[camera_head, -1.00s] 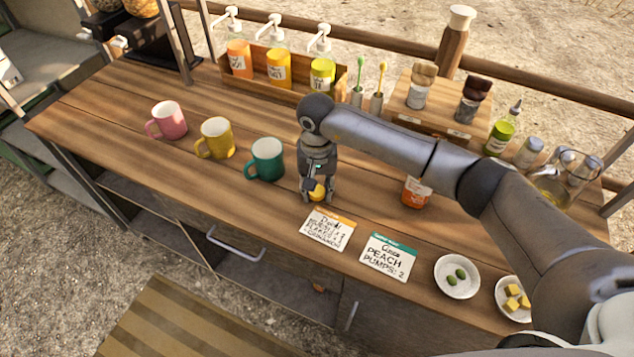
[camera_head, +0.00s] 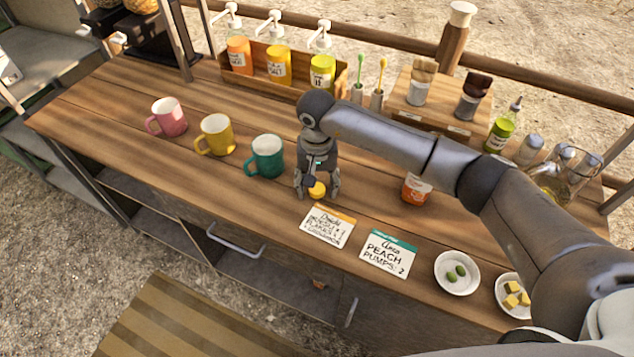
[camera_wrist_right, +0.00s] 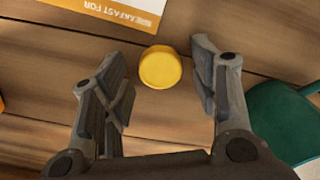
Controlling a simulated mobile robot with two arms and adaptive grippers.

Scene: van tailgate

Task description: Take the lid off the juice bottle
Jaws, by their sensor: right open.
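A round yellow lid (camera_head: 317,190) lies flat on the wooden counter, just behind the orange-topped card. My right gripper (camera_head: 318,188) points down over it with its fingers spread. In the right wrist view the lid (camera_wrist_right: 160,67) sits between the open fingertips, with a gap on both sides. An orange bottle with a pale label (camera_head: 415,189), apparently the juice bottle, stands apart to the right, under my right forearm. Its top is partly hidden by the arm. My left gripper is not in view.
A green mug (camera_head: 266,157) stands close to the left of my right gripper. Two order cards, the orange-topped one (camera_head: 328,226) and the green-topped one (camera_head: 388,254), lie in front. A bowl (camera_head: 457,273) is at the front right. A rack of pump bottles (camera_head: 278,66) stands behind.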

